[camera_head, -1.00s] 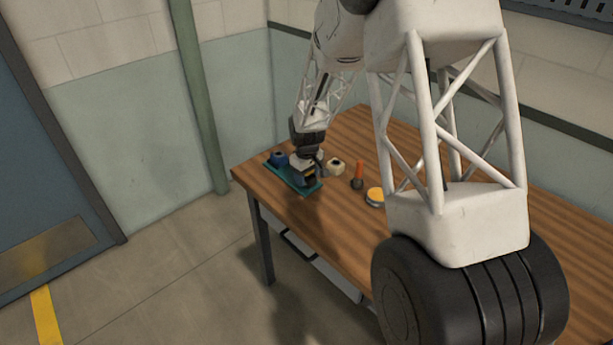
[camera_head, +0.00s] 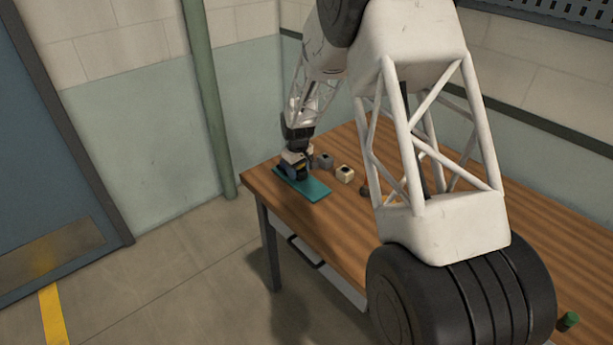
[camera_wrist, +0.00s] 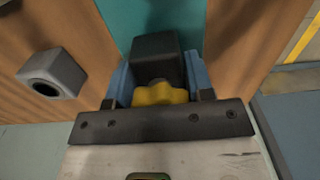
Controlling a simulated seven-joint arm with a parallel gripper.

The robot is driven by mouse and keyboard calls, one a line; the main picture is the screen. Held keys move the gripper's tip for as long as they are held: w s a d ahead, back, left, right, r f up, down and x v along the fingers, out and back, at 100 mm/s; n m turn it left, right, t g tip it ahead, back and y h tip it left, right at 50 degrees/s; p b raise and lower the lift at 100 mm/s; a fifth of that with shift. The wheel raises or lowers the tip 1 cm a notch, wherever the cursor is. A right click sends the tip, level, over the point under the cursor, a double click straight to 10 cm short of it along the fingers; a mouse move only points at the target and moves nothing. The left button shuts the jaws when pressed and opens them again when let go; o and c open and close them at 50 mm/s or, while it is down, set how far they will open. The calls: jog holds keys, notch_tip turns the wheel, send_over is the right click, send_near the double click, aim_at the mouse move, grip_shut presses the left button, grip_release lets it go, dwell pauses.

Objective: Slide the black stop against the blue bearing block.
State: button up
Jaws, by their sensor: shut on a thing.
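The black stop (camera_wrist: 158,52), a dark block with a yellow star-shaped knob (camera_wrist: 160,94), sits between the blue fingers of my gripper (camera_wrist: 158,78) in the wrist view. The fingers are shut on its two sides. In the head view my gripper (camera_head: 295,172) is low over the far-left end of the teal plate (camera_head: 312,191). The teal plate also shows beyond the stop in the wrist view (camera_wrist: 150,18). The blue bearing block is not clearly visible; my gripper covers that end of the plate. I cannot tell whether stop and block touch.
A grey block with a round hole (camera_head: 325,160) and a cream block with a hole (camera_head: 345,174) stand right of the plate on the wooden table (camera_head: 345,215). The grey block also shows in the wrist view (camera_wrist: 52,75). A green cylinder (camera_head: 569,320) is at far right.

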jog(key=shift+w+a+r, duration=0.1)
jog(key=shift+w, duration=0.05)
jog(key=o, duration=1.2)
jog(key=shift+r, duration=3.85)
jog(key=shift+r, duration=0.1)
